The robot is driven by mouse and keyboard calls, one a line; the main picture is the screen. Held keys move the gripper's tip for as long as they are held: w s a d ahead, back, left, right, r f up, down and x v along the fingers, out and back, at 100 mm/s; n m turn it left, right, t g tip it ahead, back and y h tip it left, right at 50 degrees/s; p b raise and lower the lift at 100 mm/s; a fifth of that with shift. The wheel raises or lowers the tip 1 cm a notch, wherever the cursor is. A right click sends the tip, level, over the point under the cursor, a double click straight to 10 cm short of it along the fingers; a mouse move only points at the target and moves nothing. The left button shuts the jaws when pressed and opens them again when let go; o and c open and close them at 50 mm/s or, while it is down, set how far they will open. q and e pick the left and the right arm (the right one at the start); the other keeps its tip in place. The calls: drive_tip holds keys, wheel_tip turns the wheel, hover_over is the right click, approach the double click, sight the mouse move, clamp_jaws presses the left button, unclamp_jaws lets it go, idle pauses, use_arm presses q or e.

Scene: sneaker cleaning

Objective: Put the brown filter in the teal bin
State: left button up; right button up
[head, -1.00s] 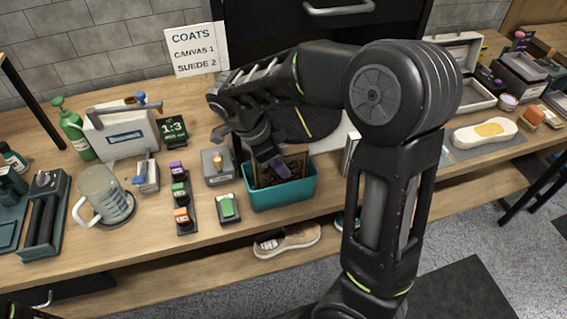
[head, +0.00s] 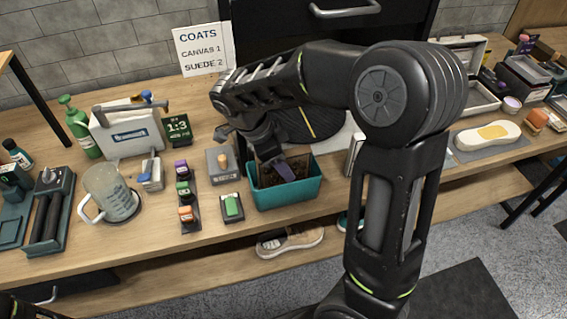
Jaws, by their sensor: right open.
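The teal bin (head: 287,195) stands near the front edge of the wooden bench, in the middle of the head view. Brown material (head: 302,165) shows inside it, partly covered by my gripper; I cannot tell whether this is the brown filter or the bin's other contents. My right gripper (head: 277,165) points down over the bin, with a purple-grey finger inside or just above the opening. It is open.
A grey block with a tan knob (head: 220,163) and a green pad on a tray (head: 232,207) sit left of the bin. A clear jug (head: 110,193) stands further left. A sneaker (head: 290,241) lies on the shelf below.

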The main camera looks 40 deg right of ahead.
drive_tip(key=v, duration=0.6)
drive_tip(key=shift+w+a+r, duration=0.1)
drive_tip(key=shift+r, duration=0.2)
drive_tip(key=p+v, duration=0.3)
drive_tip(key=v, duration=0.1)
drive_tip(key=shift+r+p, duration=0.25)
drive_tip(key=shift+p, duration=0.1)
drive_tip(key=shift+a+r+p, duration=0.2)
drive_tip(key=shift+r+p, duration=0.1)
drive_tip(key=shift+p, duration=0.05)
